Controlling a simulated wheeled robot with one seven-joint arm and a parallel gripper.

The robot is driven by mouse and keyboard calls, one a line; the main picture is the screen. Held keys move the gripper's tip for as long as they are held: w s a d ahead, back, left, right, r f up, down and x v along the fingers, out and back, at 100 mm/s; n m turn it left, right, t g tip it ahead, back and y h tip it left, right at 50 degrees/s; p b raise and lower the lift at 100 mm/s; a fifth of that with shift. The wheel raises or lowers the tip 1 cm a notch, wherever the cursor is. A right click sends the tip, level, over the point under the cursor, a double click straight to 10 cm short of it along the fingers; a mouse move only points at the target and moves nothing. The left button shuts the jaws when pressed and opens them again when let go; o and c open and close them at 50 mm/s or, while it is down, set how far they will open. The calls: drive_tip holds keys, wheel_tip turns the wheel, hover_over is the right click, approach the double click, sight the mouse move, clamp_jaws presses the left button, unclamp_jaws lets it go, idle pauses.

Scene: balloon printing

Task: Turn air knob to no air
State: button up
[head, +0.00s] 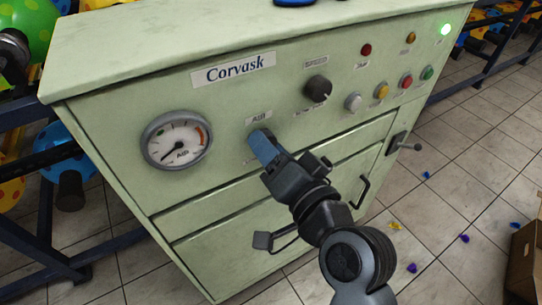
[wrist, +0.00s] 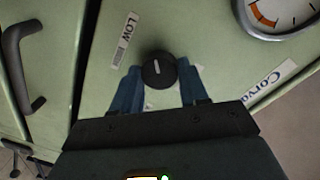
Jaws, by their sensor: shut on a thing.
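The air knob (wrist: 158,70) is a round black dial with a pale pointer line, on the pale green front panel (head: 225,150). In the wrist view it sits between the two blue fingers of my gripper (wrist: 160,88), which is shut on it. A "LOW" label (wrist: 129,25) shows beside the knob in the wrist view. In the head view my gripper (head: 261,141) reaches the panel just below the "AIR" label (head: 259,117) and hides the knob. The air gauge (head: 177,140) is left of it, with its needle pointing to the lower left.
A black speed knob (head: 318,88) is up and right of my gripper. Several coloured buttons and lamps, including a white button (head: 352,102), sit further right. Drawer handles (head: 364,192) stick out below. A brown box (head: 524,262) stands on the tiled floor at right.

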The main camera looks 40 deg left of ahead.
drive_tip(key=shift+f+n+b, duration=0.1)
drive_tip(key=shift+n+b, duration=0.3)
drive_tip(key=shift+n, duration=0.2)
drive_tip(key=o, duration=1.1)
drive_tip(key=shift+c, duration=0.2)
drive_tip(key=v, duration=0.7)
drive_tip(key=shift+s+d, duration=0.2)
drive_tip(key=shift+d, duration=0.15)
